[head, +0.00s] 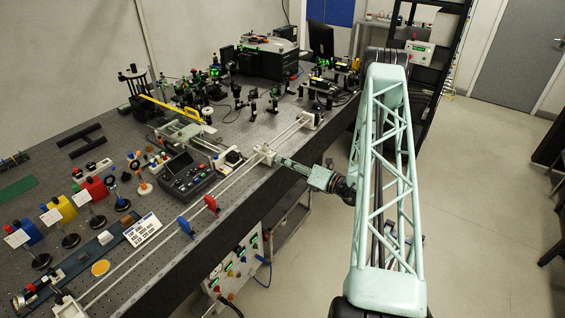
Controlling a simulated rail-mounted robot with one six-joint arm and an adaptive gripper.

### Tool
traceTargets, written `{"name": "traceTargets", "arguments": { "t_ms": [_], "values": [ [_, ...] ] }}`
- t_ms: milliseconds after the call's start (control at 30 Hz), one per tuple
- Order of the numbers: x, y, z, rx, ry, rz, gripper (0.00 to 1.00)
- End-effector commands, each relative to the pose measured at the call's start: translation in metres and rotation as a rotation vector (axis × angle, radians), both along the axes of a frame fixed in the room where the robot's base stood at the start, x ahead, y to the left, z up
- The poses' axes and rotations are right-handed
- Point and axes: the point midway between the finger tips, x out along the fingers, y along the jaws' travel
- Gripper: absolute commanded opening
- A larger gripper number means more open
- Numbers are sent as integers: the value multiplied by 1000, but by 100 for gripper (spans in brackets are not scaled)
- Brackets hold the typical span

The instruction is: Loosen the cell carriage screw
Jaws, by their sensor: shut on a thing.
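My gripper (277,159) reaches in from the right over the front edge of the optical bench. Its tip is at a pale carriage block (263,152) on the long white rails, and it is shut on what I take to be the carriage screw. The screw is hidden by the gripper and too small to make out. I cannot tell how far it is turned.
The white rails (150,238) run along the bench's front edge, with red (211,203) and blue (186,226) clamps beside them. A dark control box (187,174) stands left of the carriage. Optics crowd the bench behind.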

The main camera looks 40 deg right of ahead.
Motion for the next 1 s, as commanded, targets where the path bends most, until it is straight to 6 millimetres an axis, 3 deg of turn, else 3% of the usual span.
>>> {"name": "traceTargets", "arguments": {
  "t_ms": [1000],
  "values": [
    [0,0,-3,-702,-175,0,0]
  ]
}}
